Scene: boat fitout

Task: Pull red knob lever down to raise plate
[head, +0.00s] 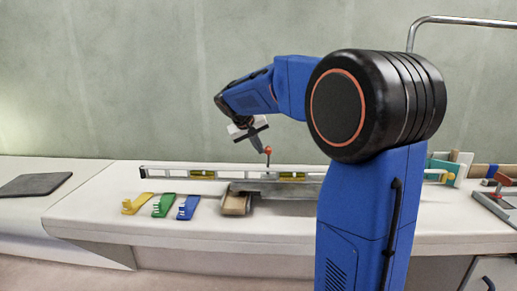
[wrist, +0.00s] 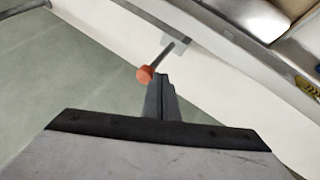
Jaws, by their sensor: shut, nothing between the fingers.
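The red knob (head: 267,150) tops a thin upright lever rod (head: 268,161) at the back of a low grey metal fixture (head: 278,189) on the bench. In the wrist view the red-orange knob (wrist: 146,74) and its rod (wrist: 167,55) lie just beyond the fingertips. My gripper (head: 259,147) is shut and empty, pointing down beside the knob; its narrow fingers also show in the wrist view (wrist: 160,82). I cannot tell whether they touch the knob. A brown block (head: 236,204) sits at the fixture's front left. I cannot make out the plate for certain.
A long spirit level (head: 200,174) lies along the bench behind the fixture. Yellow (head: 134,203), green (head: 163,205) and blue (head: 187,207) pieces lie to its left. A red-handled clamp (head: 501,181) is at far right. My arm hides part of the bench's right side.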

